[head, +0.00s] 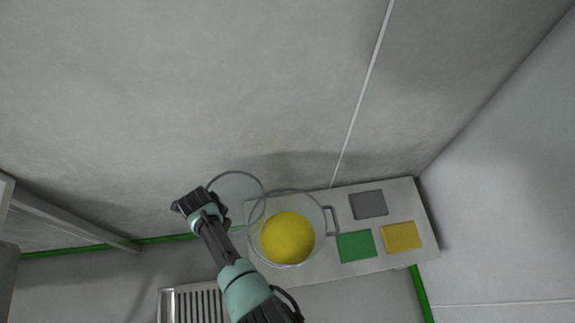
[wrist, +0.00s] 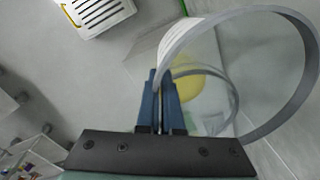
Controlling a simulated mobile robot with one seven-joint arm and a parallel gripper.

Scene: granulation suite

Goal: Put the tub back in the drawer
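My gripper (head: 190,203) is above the left end of a pale bench top. In the wrist view its two blue fingers (wrist: 160,103) are close together, with the grey rim of a clear round piece (wrist: 294,25) at their tips. That piece shows in the head view (head: 236,172) beside my gripper; whether it is a lid or a tub is unclear. A clear round vessel (head: 331,220) with a side handle stands on the bench to the right, with a rounded yellow mass (head: 287,238) inside. No drawer can be made out for certain.
Grey (head: 368,204), green (head: 357,246) and yellow (head: 402,236) flat squares lie on the bench (head: 425,215), right of the vessel. A slatted white unit (wrist: 98,12) stands left in the wrist view. Walls close off the bench's back and right.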

